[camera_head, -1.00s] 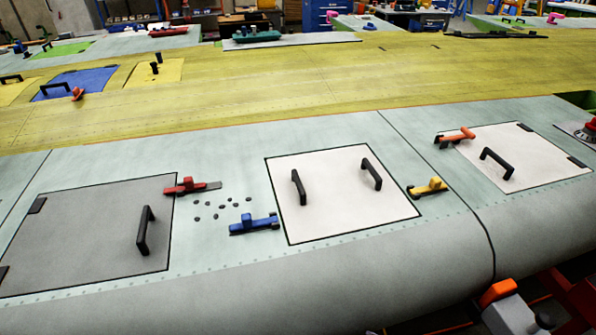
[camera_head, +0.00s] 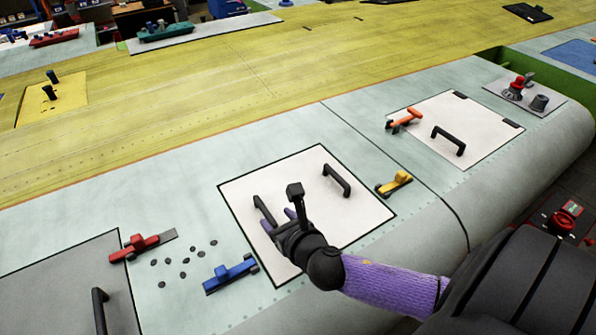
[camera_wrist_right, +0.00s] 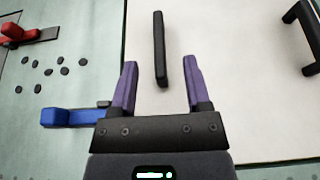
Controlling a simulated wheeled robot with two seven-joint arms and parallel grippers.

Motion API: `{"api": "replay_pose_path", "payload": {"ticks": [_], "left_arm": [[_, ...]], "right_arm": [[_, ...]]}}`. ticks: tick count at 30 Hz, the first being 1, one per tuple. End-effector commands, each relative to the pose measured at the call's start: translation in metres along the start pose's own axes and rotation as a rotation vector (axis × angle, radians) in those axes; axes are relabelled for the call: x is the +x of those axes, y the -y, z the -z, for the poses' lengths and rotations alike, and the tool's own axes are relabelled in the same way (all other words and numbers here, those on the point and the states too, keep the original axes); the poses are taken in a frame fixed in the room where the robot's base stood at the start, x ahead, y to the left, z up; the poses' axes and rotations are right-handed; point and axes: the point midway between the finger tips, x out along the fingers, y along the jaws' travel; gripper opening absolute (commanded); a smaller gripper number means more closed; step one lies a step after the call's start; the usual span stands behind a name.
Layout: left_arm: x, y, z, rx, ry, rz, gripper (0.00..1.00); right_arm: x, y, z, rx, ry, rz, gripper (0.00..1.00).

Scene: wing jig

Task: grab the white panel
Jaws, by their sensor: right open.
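The white panel (camera_head: 350,213) lies flush in the pale green wing skin, with two black handles on it. My right gripper (camera_head: 279,219) is over its left part, by the left handle (camera_head: 262,210). In the right wrist view the open purple fingers (camera_wrist_right: 159,66) have this handle (camera_wrist_right: 160,48) between and ahead of them. Its near end lies between the fingertips, with gaps on both sides. The right handle (camera_head: 337,180) is free and partly shows in the wrist view (camera_wrist_right: 305,35). My left gripper is out of view.
A blue clamp (camera_head: 230,274) and a red clamp (camera_head: 140,247) lie left of the panel, with several dark pieces scattered nearby. A yellow clamp (camera_head: 394,184) lies to its right. Another white panel (camera_head: 480,125) with one handle and an orange clamp (camera_head: 404,118) is farther right.

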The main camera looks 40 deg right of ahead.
Motion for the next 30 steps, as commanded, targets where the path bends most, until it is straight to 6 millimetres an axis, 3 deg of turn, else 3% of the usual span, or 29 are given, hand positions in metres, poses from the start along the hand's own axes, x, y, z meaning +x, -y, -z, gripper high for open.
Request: {"api": "replay_pose_path", "payload": {"ticks": [9, 17, 25, 26, 30], "left_arm": [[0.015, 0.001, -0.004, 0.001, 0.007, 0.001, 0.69], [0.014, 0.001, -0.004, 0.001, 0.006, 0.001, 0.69], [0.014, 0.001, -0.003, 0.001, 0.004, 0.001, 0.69], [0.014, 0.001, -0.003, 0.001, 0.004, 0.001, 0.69], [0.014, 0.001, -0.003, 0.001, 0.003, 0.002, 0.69]], "right_arm": [[0.056, -0.002, 0.008, 0.006, 0.001, 0.001, 0.62], [0.061, -0.002, 0.007, 0.006, -0.001, 0.001, 0.62], [0.06, -0.002, 0.007, 0.006, -0.001, 0.001, 0.05], [0.06, -0.002, 0.007, 0.006, -0.001, 0.001, 0.0], [0.06, -0.002, 0.007, 0.006, -0.001, 0.001, 0.0]]}}
